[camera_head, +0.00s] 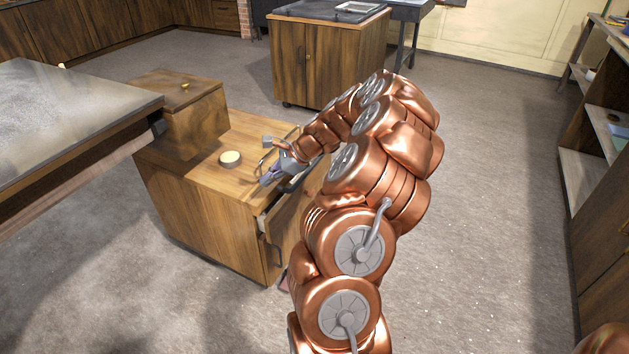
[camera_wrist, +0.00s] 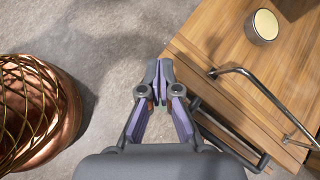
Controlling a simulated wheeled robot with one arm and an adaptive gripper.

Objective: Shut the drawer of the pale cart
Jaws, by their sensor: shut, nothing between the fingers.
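The pale cart (camera_head: 190,205) is a light wooden block with a lighter top, left of centre in the head view. Its top (camera_wrist: 215,45) fills the upper right of the wrist view. The drawer (camera_head: 286,207) on its right-hand face stands a little out from the body. Part of the drawer also shows in the wrist view (camera_wrist: 232,144), beside my gripper. My gripper (camera_head: 268,178) is shut and empty near the cart's top edge above the drawer. In the wrist view its fingertips (camera_wrist: 158,72) meet just left of the cart's edge. My arm hides part of the drawer; contact cannot be told.
A round tin (camera_head: 230,158) and a wooden box (camera_head: 180,105) stand on the cart. A metal rail (camera_wrist: 262,88) runs along its top edge. A grey-topped table (camera_head: 70,110) overhangs at left. A wooden cabinet (camera_head: 325,60) stands behind. Floor at right is clear before the shelves (camera_head: 590,170).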

